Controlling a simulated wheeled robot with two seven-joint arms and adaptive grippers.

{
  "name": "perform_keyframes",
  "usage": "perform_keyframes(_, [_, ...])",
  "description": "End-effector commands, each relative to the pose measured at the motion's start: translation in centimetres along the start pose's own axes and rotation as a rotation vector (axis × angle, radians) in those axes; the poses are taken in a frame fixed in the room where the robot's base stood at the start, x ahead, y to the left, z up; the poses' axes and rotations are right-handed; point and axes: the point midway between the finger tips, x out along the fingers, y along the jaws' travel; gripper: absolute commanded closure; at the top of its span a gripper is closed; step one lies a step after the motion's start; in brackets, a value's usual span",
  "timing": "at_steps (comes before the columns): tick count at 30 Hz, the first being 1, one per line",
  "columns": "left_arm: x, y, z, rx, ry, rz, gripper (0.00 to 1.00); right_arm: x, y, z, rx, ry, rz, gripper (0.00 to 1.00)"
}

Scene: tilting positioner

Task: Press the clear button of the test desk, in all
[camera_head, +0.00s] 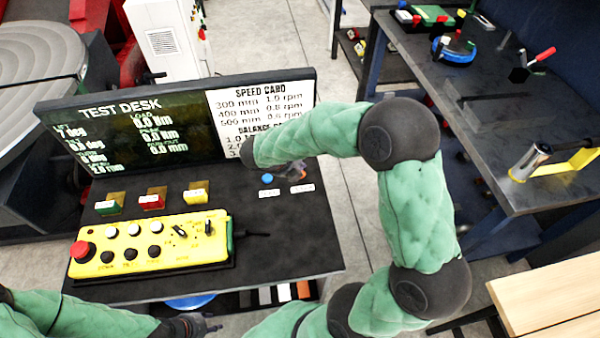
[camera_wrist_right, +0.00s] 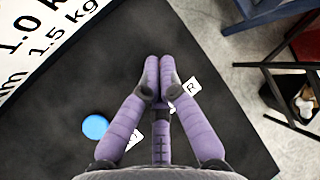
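The test desk (camera_head: 300,240) has a dark top and a raised display board. A round blue button (camera_head: 267,178) is on its right part, with a white label below; it also shows in the right wrist view (camera_wrist_right: 95,127). A second white label (camera_head: 302,188) is to its right; in the right wrist view its visible end reads "R" (camera_wrist_right: 185,93). The right gripper's purple fingers (camera_wrist_right: 159,75) are together and empty, over the desk; contact cannot be told. My left gripper (camera_head: 212,326) is low, before the desk's front edge.
A yellow control box (camera_head: 150,245) with a red mushroom knob (camera_head: 82,251) lies on the desk's left front. Green, red and yellow blocks (camera_head: 152,199) stand behind it. The display board (camera_head: 140,135) rises close behind my right gripper. A workbench (camera_head: 490,130) is at right.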

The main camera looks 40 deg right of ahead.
Motion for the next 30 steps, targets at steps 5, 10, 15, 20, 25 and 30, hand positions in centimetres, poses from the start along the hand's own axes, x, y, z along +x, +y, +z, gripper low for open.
perform_keyframes(5, [0.01,0.00,0.00,0.000,0.000,0.000,0.60,0.12,0.06,-0.08,0.000,0.000,0.000,1.00])
perform_keyframes(10, [0.02,-0.01,0.00,0.000,0.000,0.000,0.60,0.54,0.29,-0.31,-0.001,0.000,0.000,1.00])
perform_keyframes(15, [0.03,-0.01,0.00,0.000,0.000,0.000,0.60,0.67,0.37,-0.36,-0.001,0.000,0.000,1.00])
perform_keyframes(20, [0.02,-0.01,0.00,0.000,0.000,0.000,0.60,0.66,0.35,-0.36,0.000,0.000,0.000,1.00])
perform_keyframes(25, [0.05,-0.02,0.00,0.000,0.000,0.000,0.60,0.71,0.38,-0.39,0.000,0.000,0.000,1.00])
perform_keyframes(30, [0.10,-0.04,0.00,0.000,0.000,0.000,0.60,0.84,0.45,-0.47,-0.001,0.000,0.000,1.00])
